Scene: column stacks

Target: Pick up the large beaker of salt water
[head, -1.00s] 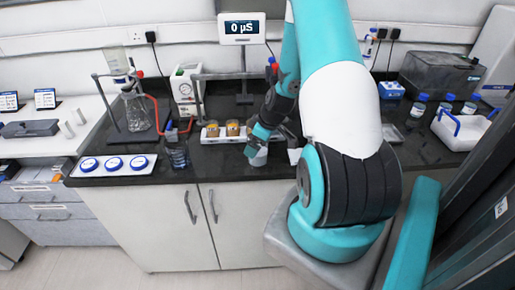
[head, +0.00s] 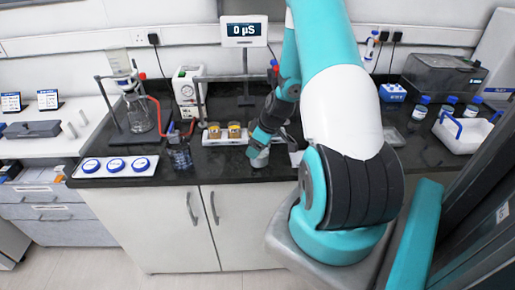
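A small clear beaker (head: 260,159) stands on the black bench near its front edge, in the middle of the head view. My gripper (head: 256,150) points down at it and covers its upper part. The fingers are too small and too hidden by my arm to show whether they are open or closed around it. A larger clear beaker or rack-like vessel (head: 180,157) stands further left, beside the white tray with blue discs. I cannot tell from the view which vessel holds salt water.
Two amber-filled cups (head: 234,130) sit on a white holder just behind my gripper. A meter display (head: 244,30) reading 0 µS stands at the back. A flask (head: 139,115) on a stand is at left. A white tray (head: 462,132) is at right.

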